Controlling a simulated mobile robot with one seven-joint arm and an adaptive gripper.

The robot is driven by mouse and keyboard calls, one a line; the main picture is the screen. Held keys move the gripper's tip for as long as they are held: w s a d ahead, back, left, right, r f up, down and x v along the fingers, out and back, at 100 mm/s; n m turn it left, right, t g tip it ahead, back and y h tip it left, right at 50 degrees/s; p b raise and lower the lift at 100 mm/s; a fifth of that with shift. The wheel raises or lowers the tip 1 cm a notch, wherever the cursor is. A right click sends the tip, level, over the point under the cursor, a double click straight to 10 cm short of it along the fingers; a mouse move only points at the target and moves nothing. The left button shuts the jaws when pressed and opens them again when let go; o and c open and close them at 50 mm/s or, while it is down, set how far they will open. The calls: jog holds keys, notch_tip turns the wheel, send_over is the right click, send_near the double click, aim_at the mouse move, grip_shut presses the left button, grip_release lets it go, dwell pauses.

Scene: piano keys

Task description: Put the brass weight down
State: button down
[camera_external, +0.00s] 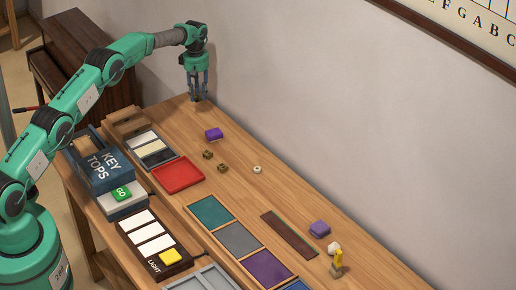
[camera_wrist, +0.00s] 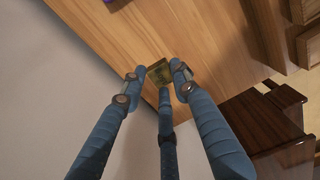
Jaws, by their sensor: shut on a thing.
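My gripper (camera_external: 196,96) is low over the far end of the wooden table, close to the wall. In the wrist view my gripper (camera_wrist: 156,78) has its fingers closed around a small, dull gold block, the brass weight (camera_wrist: 158,72). In the external view the weight is mostly hidden by the fingers. I cannot tell whether it touches the table top. Two similar small brass-coloured blocks (camera_external: 207,154) (camera_external: 221,168) stand on the table nearer the camera, apart from my gripper.
A purple block (camera_external: 213,134) and a white ring (camera_external: 257,169) lie on the table (camera_external: 290,190). A red tray (camera_external: 178,175), a blue KEY TOPS box (camera_external: 101,165) and coloured panels (camera_external: 238,239) line the front side. The wall borders the back edge. A dark piano (camera_external: 82,72) stands beyond the far end.

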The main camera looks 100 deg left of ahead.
dwell(0.6)
jog(key=w+d, duration=0.6)
jog(key=w, duration=0.2)
jog(key=n, duration=0.1)
send_over(239, 184)
jog(key=shift+r, duration=0.15)
jog(key=shift+s, duration=0.1)
jog(key=shift+f+b, duration=0.5)
jog(key=shift+f, duration=2.6)
jog(key=shift+f, duration=0.1)
jog(key=shift+f, duration=1.8)
